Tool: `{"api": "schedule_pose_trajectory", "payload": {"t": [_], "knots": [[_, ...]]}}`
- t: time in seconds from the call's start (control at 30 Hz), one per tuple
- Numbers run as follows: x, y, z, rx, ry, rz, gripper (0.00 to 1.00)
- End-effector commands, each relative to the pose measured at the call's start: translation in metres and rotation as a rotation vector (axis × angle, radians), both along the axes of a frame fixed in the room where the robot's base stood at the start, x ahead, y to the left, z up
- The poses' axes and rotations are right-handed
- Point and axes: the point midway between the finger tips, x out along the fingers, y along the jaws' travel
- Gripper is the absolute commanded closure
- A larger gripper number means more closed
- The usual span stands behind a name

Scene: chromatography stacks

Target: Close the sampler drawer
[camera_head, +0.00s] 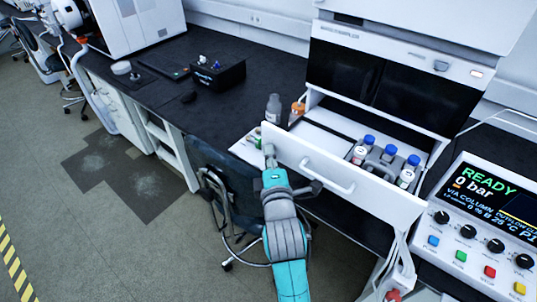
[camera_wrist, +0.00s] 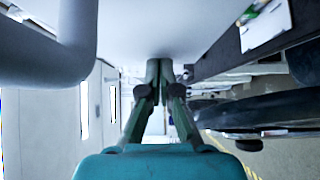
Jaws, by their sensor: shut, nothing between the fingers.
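The sampler drawer (camera_head: 385,203) is pulled out of the white instrument (camera_head: 400,45), with its white front panel facing me. A bar handle (camera_head: 328,178) is on the panel; the wrist view shows it as a thick grey bar (camera_wrist: 78,30) at left. My gripper (camera_head: 268,150) is shut and empty, left of the handle at the panel's left end. In the wrist view, its fingertips (camera_wrist: 160,66) are together at the white panel (camera_wrist: 165,25); whether they touch it I cannot tell. Bottles with blue caps (camera_head: 388,153) stand in a grey holder inside the drawer.
A grey bottle (camera_head: 273,108) and an orange-capped bottle (camera_head: 297,112) stand on the bench left of the drawer. A dark chair (camera_head: 220,178) is beside my arm. A control panel (camera_head: 485,215) reading "READY 0 bar" is at right. Open floor (camera_head: 90,235) lies to the left.

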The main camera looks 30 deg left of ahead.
Motion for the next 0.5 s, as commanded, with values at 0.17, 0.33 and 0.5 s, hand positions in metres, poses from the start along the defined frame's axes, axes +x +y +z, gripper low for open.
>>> {"api": "schedule_pose_trajectory", "payload": {"t": [0.17,0.33,0.5], "knots": [[0.007,-0.001,0.0,-0.001,0.001,-0.002,1.0],[0.031,-0.005,0.001,0.001,0.001,-0.003,1.0],[0.07,-0.011,0.001,0.001,0.0,-0.005,1.0]]}}
